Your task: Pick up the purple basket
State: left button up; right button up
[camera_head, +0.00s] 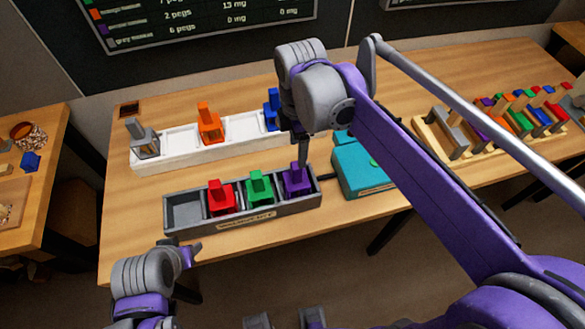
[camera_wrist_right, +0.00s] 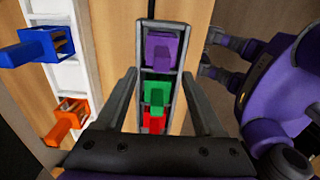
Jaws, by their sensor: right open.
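The purple basket (camera_head: 298,181) stands upright in the right compartment of the grey tray (camera_head: 245,222), its handle up. It also shows in the right wrist view (camera_wrist_right: 163,48), at the top of the tray. My right gripper (camera_head: 303,150) hangs above the tray, near the purple basket's handle. Its two fingers (camera_wrist_right: 159,74) are spread apart with nothing between them; in the wrist view the purple basket appears beyond the fingertips. My left gripper (camera_head: 192,254) is off the table's front edge, and its finger gap is unclear.
A red basket (camera_head: 221,197) and a green basket (camera_head: 259,188) share the grey tray; its left compartment is empty. A white tray (camera_head: 180,139) behind holds grey, orange (camera_head: 209,124) and blue (camera_head: 271,108) baskets. A teal box (camera_head: 360,168) lies right of the grey tray.

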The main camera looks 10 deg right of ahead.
aim_at(297, 172)
jog(key=f, duration=0.2)
jog(key=s+f, duration=0.1)
jog(key=f, duration=0.1)
jog(key=shift+w+f, duration=0.2)
jog(key=shift+f, duration=0.4)
notch_tip(297, 172, down, 5)
jog(key=shift+w+a, duration=0.15)
jog(key=shift+c, duration=0.3)
grip_shut()
dwell(0.6)
